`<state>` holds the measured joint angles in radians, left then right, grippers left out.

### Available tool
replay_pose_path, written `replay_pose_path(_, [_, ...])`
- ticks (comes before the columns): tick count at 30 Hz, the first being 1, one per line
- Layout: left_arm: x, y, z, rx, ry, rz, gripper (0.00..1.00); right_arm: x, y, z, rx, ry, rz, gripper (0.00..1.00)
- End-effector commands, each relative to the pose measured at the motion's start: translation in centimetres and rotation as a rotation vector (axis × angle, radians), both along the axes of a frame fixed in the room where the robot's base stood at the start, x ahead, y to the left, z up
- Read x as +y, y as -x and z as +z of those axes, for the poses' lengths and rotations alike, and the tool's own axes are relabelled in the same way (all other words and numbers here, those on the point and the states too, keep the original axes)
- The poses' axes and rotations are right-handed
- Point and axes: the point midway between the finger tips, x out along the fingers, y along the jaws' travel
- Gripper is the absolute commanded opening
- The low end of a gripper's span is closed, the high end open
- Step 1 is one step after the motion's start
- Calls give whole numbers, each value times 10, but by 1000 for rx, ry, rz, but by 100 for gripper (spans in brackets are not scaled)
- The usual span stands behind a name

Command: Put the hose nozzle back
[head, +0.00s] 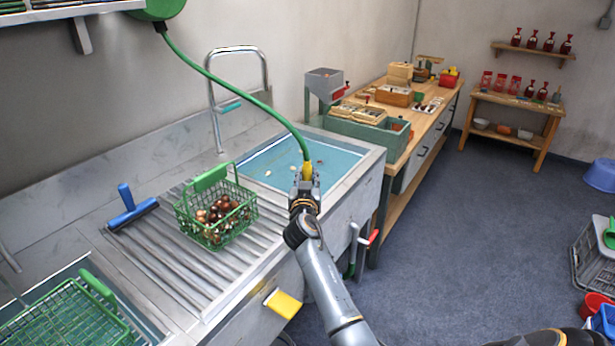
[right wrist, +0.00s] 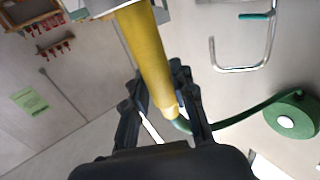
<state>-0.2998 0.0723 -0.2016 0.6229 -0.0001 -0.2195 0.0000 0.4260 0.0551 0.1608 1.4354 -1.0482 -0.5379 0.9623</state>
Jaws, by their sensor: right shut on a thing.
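My right gripper (head: 306,186) is shut on the yellow hose nozzle (head: 307,171), above the front edge of the right basin. In the right wrist view the nozzle (right wrist: 148,55) lies between the two dark fingers (right wrist: 165,105). The green hose (head: 240,83) runs from the nozzle up and left to the green hose reel (head: 158,8) on the wall. The reel (right wrist: 293,113) also shows in the right wrist view. My left gripper is not in view.
The right basin (head: 345,165) holds water with a few floating bits. A green basket of chestnuts (head: 219,237) stands on the ribbed drainboard (head: 165,262) beside a blue squeegee (head: 132,212). A tall tap (head: 266,70) rises behind. An empty green basket (head: 70,322) sits at left.

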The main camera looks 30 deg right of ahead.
Motion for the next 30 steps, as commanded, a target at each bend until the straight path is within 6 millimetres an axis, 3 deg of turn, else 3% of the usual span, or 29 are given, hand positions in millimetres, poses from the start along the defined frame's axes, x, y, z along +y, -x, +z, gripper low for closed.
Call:
replay_pose_path(3, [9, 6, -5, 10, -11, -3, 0, 0, 0, -2, -3, 1, 1, 0])
replay_pose_path(4, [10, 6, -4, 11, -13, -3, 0, 0, 0, -2, -2, 0, 1, 29])
replay_pose_path(7, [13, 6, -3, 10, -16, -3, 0, 0, 0, -1, -2, 0, 0, 48])
replay_pose_path(19, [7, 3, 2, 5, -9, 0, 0, 0, 0, 4, -2, 2, 1, 48])
replay_pose_path(30, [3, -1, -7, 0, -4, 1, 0, 38, 52, 0, -4, -2, 1, 48])
